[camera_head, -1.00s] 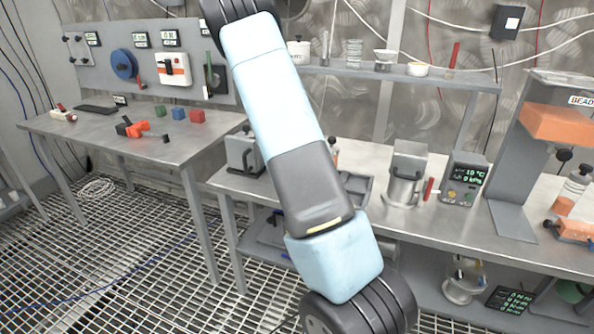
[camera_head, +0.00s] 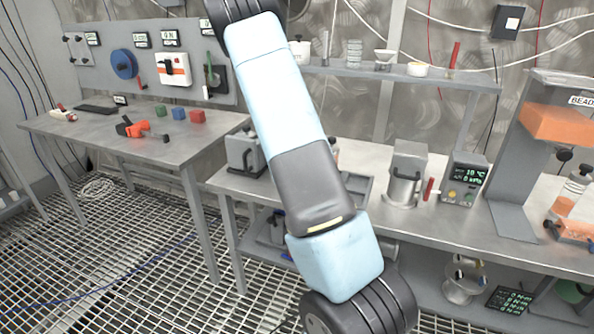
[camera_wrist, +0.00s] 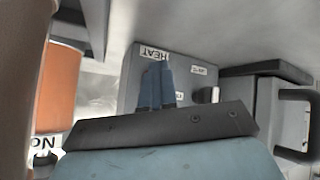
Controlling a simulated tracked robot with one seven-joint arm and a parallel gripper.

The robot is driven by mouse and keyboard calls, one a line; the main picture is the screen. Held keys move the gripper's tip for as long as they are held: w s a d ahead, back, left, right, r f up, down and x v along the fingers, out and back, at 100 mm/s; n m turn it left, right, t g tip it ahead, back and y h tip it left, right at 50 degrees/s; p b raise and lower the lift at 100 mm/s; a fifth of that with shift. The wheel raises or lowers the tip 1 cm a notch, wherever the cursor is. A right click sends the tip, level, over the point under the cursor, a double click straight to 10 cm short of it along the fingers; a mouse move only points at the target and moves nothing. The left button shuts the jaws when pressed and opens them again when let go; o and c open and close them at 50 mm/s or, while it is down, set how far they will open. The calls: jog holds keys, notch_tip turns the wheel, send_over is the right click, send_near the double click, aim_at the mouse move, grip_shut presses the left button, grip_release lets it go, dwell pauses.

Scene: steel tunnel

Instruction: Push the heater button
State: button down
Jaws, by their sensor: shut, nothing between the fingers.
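My gripper is not visible in the head view.
A shelf (camera_head: 400,76) with small vessels runs above the bench.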

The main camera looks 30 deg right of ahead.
jog(key=shift+s+a, duration=0.25)
dwell(0.3)
jog(key=shift+s+a, duration=0.95)
jog(key=shift+a, duration=0.25)
jog(key=shift+s+a, duration=0.9)
jog(key=shift+a, duration=0.3)
jog(key=shift+r, duration=0.15)
